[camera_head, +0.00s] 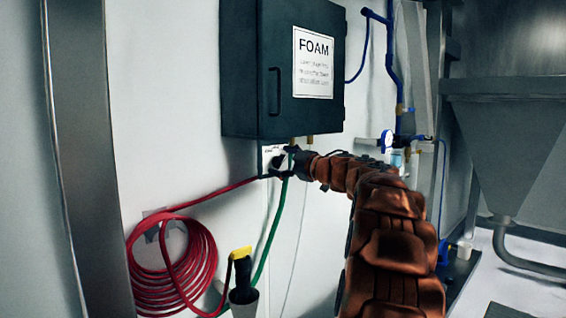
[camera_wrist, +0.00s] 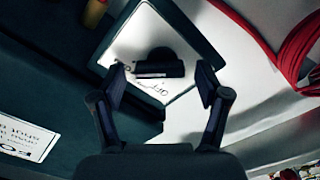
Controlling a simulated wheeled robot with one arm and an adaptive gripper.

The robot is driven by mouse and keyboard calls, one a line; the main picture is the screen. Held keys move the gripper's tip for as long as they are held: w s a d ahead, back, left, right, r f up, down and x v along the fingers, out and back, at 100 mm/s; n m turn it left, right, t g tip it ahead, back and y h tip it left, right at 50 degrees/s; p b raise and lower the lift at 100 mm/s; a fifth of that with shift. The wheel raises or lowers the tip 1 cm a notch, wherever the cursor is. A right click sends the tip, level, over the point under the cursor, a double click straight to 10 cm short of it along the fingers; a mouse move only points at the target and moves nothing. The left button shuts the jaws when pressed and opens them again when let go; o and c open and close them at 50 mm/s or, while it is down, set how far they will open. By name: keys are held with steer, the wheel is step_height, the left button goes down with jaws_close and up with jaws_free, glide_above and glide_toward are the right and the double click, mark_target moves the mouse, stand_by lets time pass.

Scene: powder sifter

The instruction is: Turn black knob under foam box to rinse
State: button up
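The dark foam box (camera_head: 240,75), labelled FOAM, hangs on the white wall in the head view; its edge and label (camera_wrist: 25,138) show in the wrist view. The black knob (camera_wrist: 158,62) sits on a white plate (camera_wrist: 185,45) under the box. Lettering that looks like OFF is on the plate. My gripper (camera_wrist: 161,76) is open in front of the knob, one finger to each side, with visible gaps between the fingers and the knob. In the head view my gripper (camera_head: 288,168) is at the plate under the box and hides most of the knob.
A coiled red hose (camera_head: 170,262) hangs on the wall at lower left and shows in the wrist view (camera_wrist: 270,35). A green hose (camera_head: 272,228) runs down below the box. A yellow-and-black nozzle (camera_head: 242,270) stands in a holder. Blue pipes with a gauge (camera_head: 387,139) are to the right.

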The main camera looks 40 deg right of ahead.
steer(key=c, duration=1.1)
steer(key=shift+o, duration=0.2)
steer(key=shift+n, duration=0.4)
steer(key=n+b, duration=0.2)
steer(key=n, duration=0.1)
steer(key=shift+f+n, duration=0.25)
steer(key=shift+n, duration=0.05)
steer(key=shift+a+n+b, duration=0.15)
steer(key=shift+n+b, duration=1.1)
steer(key=shift+n, duration=0.85)
steer(key=o, duration=1.2)
steer(key=shift+r, duration=0.1)
steer(key=shift+c, duration=0.2)
